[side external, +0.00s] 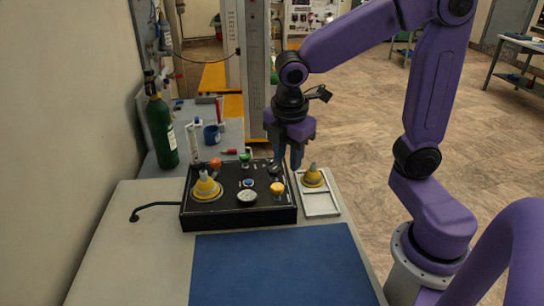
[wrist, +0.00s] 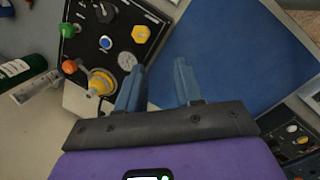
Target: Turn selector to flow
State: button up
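The black control panel (side external: 240,218) lies on the bench. A dark knob (side external: 273,169) sits near its back right corner and looks like the selector. In the wrist view, a dark knob with a grey pointer (wrist: 106,12) shows at the top of the panel; I cannot read its setting. My gripper (side external: 289,166) is above the panel's back right edge, close to that knob in the side view. In the wrist view, my gripper (wrist: 160,68) has its two blue-grey fingers apart with nothing between them. The knob is outside the fingers there.
The panel also bears a yellow knob (side external: 277,188), a white gauge (side external: 247,196), a blue button (side external: 248,183), a green knob (side external: 245,157), an orange knob (side external: 215,163) and a yellow cone fitting (side external: 206,185). A white tray (side external: 321,205) stands right. The blue mat (side external: 280,265) is clear.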

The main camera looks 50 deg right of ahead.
jog(key=w+d+r+n+h, duration=0.2)
jog(key=w+d+n, duration=0.35)
jog(key=w, duration=0.75)
jog(key=m, duration=0.2)
send_near(273, 159)
jog(key=shift+h, duration=0.3)
jog(key=x, duration=0.8)
jog(key=shift+a+f, duration=0.15)
jog(key=shift+a, duration=0.1)
grip_shut()
